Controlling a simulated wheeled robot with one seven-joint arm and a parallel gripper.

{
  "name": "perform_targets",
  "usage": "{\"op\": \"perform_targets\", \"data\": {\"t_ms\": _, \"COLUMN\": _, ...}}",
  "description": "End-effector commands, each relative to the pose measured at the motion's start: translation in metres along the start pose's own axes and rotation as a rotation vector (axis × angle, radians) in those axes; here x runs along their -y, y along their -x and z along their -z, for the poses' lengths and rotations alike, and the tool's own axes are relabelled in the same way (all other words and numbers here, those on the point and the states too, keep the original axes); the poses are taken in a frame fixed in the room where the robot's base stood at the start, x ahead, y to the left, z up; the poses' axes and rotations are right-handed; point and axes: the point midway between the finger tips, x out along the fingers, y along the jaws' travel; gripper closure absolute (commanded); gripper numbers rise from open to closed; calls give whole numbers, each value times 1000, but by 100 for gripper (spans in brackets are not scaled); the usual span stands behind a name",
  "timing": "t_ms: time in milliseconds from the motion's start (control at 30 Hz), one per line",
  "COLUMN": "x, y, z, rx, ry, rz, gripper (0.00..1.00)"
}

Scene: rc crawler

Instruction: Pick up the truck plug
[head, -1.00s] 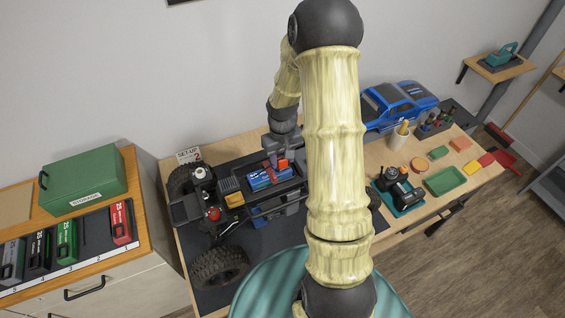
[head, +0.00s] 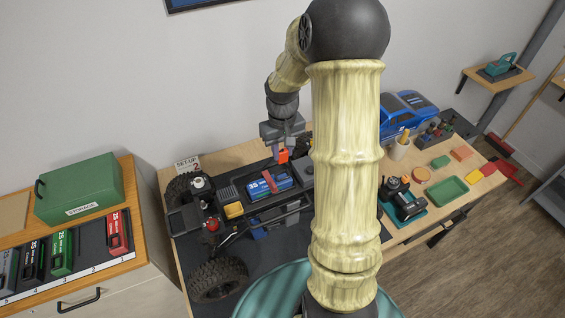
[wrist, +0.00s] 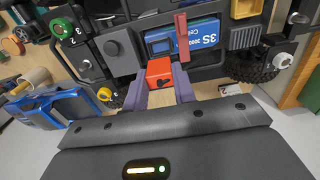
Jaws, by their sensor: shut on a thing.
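The truck plug, an orange-red block (head: 283,156), is held between the fingertips of my gripper (head: 283,146). In the wrist view the plug (wrist: 159,73) sits between the two purple-grey fingers of my gripper (wrist: 160,88), with dark holes in its near face. My gripper is shut on it, above the truck chassis (head: 232,225). The blue battery (head: 269,186) lies in the chassis with a red strap (wrist: 182,36) across it. Whether the plug is clear of the chassis on all sides is hard to tell.
A blue truck body (head: 405,108) stands at the back right of the bench. A green tray (head: 450,192) and a teal-based tool (head: 404,203) lie at the right. A cabinet at left holds a green storage box (head: 80,190) and several batteries.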

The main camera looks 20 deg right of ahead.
Motion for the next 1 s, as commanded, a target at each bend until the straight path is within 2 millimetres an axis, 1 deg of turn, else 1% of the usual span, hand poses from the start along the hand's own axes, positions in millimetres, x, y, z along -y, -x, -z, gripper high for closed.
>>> {"op": "perform_targets", "data": {"t_ms": 33, "x": 0, "y": 8, "z": 1, "rx": -4, "ry": 0, "rz": -2, "gripper": 95}}
{"op": "perform_targets", "data": {"t_ms": 100, "x": 0, "y": 16, "z": 1, "rx": -3, "ry": 1, "rz": -2, "gripper": 95}}
{"op": "perform_targets", "data": {"t_ms": 233, "x": 0, "y": 25, "z": 0, "rx": 0, "ry": 0, "rz": 0, "gripper": 95}}
{"op": "perform_targets", "data": {"t_ms": 1000, "x": 1, "y": 25, "z": 0, "rx": 1, "ry": 2, "rz": 0, "gripper": 95}}
